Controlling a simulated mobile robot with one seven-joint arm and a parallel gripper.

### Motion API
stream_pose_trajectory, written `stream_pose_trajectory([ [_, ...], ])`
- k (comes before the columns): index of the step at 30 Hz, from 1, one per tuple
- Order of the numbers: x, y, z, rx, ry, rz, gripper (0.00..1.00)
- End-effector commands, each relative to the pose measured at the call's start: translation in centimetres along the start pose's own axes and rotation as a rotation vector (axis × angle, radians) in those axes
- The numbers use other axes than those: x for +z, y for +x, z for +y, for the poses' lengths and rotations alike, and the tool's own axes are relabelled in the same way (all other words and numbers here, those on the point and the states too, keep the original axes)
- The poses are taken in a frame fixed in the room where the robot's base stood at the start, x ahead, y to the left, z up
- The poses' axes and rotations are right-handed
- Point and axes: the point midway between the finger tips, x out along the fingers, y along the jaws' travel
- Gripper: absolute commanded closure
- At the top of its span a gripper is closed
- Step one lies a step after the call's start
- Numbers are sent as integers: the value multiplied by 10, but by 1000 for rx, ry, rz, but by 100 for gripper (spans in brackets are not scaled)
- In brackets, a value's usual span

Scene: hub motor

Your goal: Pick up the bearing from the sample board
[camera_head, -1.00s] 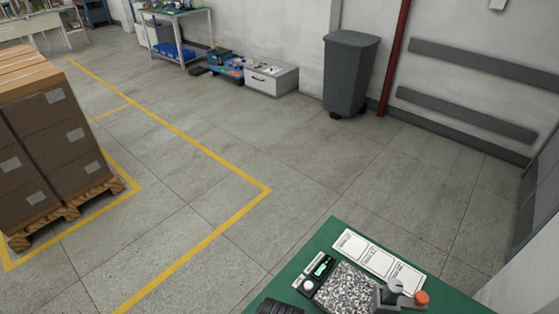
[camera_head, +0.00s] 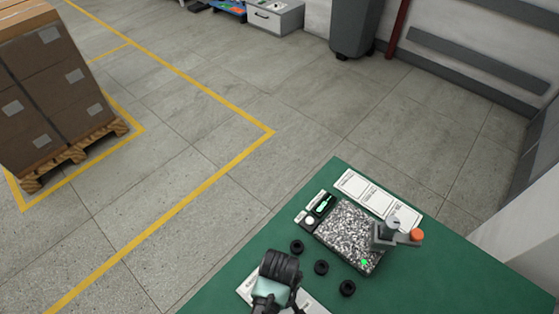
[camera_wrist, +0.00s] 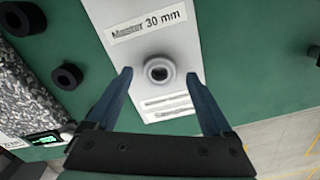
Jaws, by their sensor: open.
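The bearing (camera_wrist: 160,71) is a grey ring with a dark centre. In the wrist view it sits on the light sample board (camera_wrist: 182,42), below a label reading "Master 30 mm". My gripper (camera_wrist: 159,76) is open, with one blue-grey finger on each side of the bearing and visible gaps between. I cannot tell how high the fingertips are above the board. In the head view my dark wrist hides the bearing and much of the board (camera_head: 312,304).
Loose black rings (camera_head: 321,267) lie on the green table (camera_head: 440,285). The table's right part is clear.

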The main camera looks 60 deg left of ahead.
Motion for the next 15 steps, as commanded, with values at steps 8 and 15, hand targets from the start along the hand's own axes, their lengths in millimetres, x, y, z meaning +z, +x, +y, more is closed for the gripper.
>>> stream_pose_trajectory([
  [8,0,11,0,1,1,1,15],
  [15,0,11,0,1,1,1,38],
])
